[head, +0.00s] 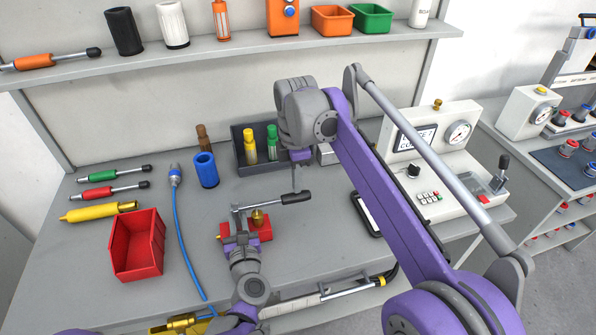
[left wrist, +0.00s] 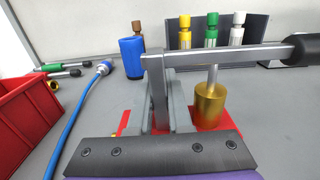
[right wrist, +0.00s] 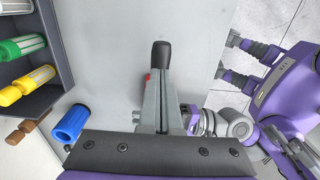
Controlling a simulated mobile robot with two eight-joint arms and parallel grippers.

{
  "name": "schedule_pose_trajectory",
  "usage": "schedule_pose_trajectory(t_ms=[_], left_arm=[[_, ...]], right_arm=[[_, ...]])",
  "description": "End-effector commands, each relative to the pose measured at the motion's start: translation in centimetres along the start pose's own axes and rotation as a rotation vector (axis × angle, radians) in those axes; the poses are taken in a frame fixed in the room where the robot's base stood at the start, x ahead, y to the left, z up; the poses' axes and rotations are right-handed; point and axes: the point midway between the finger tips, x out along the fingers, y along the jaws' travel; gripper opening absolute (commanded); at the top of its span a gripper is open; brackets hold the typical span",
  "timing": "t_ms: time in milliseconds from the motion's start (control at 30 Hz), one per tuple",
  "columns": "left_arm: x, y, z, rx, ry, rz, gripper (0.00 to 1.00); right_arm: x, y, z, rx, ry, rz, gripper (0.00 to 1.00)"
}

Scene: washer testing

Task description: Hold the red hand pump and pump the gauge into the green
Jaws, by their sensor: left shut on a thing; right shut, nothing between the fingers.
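The red hand pump (head: 264,231) stands on the grey bench, with a brass cylinder and a grey lever ending in a black handle (head: 296,197). My left gripper (head: 238,238) is shut on the pump body at its left side. The left wrist view shows the brass cylinder (left wrist: 210,104) and the lever (left wrist: 220,55) above the red base. My right gripper (head: 295,186) is shut and empty, pointing down just above the lever. In the right wrist view the black handle (right wrist: 161,54) shows beyond its fingertips; contact cannot be told. The gauge (head: 458,132) is too small to read.
A tester box (head: 436,160) with screen and lever stands at the right. A red bin (head: 138,245), a blue hose (head: 184,235) and a blue cup (head: 206,170) lie left of the pump. A dark rack (head: 239,157) stands behind. A dark tablet (head: 366,214) lies to the right.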

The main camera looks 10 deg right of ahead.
Motion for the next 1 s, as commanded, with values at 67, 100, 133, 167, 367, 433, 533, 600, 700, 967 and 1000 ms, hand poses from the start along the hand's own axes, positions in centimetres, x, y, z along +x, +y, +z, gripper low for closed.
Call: schedule_pose_trajectory(t_ms=[67, 100, 133, 167, 367, 433, 533, 600, 700, 967, 1000], left_arm=[[0.0, 0.0, 0.0, -0.001, 0.001, -0.001, 0.00], [0.0, 0.0, 0.0, -0.001, 0.001, -0.001, 0.00], [0.0, 0.0, 0.0, -0.001, 0.001, -0.001, 0.00], [0.0, 0.0, 0.0, -0.001, 0.001, -0.001, 0.00], [0.0, 0.0, 0.0, -0.001, 0.001, -0.001, 0.00], [0.0, 0.0, 0.0, -0.001, 0.001, -0.001, 0.00], [0.0, 0.0, 0.0, -0.001, 0.001, -0.001, 0.00], [0.0, 0.0, 0.0, -0.001, 0.001, -0.001, 0.00], [0.0, 0.0, 0.0, -0.001, 0.001, -0.001, 0.00], [0.0, 0.0, 0.0, -0.001, 0.001, -0.001, 0.00], [0.0, 0.0, 0.0, -0.001, 0.001, -0.001, 0.00]], right_arm=[[0.1, 0.0, 0.0, 0.000, 0.000, 0.000, 0.00], [0.1, 0.0, 0.0, 0.000, 0.000, 0.000, 0.00], [0.1, 0.0, 0.0, 0.000, 0.000, 0.000, 0.00], [0.1, 0.0, 0.0, 0.000, 0.000, 0.000, 0.00], [0.4, 0.0, -0.1, 0.000, 0.000, 0.000, 0.00], [1.0, 0.0, -0.1, -0.001, 0.000, 0.000, 0.00], [1.9, 0.0, -0.2, -0.001, 0.000, 0.000, 0.00], [2.5, 0.0, -0.3, -0.001, 0.000, 0.000, 0.00], [3.5, 0.0, -0.5, -0.001, 0.000, 0.000, 0.00], [5.8, 0.0, -0.7, -0.001, 0.000, 0.000, 0.00], [6.2, 0.0, -0.8, -0.001, 0.000, 0.000, 0.00]])
